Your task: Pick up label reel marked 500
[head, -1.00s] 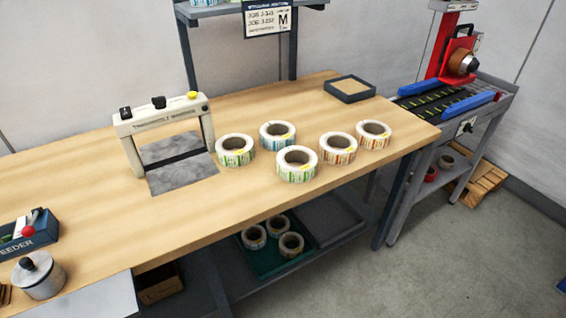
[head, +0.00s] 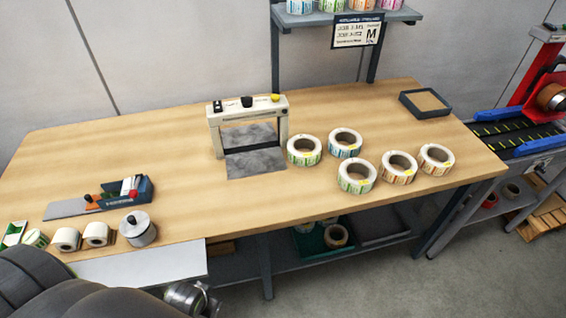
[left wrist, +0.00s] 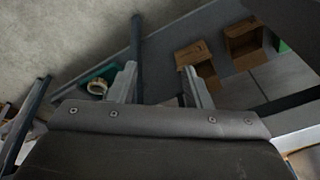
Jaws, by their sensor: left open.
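Several white label reels stand flat on the wooden bench right of its middle: a green-labelled reel (head: 304,160), a blue-labelled reel (head: 345,152), a front green-labelled reel (head: 357,187), an orange-labelled reel (head: 398,178) and another orange-labelled reel (head: 435,168). Their printed numbers are too small to read, so I cannot tell which is marked 500. In the left wrist view my left gripper (left wrist: 157,84) is open with nothing between its fingers, pointing toward the lower shelf and floor. It is away from the reels on the bench. My right gripper is not in view.
A white frame unit (head: 250,112) stands left of the reels. A dark tray (head: 425,115) lies behind them. Small rolls (head: 97,233), a metal pot (head: 138,230) and a feeder block (head: 118,190) occupy the left front. Below are cardboard boxes (left wrist: 193,53) and a teal tray (left wrist: 108,72).

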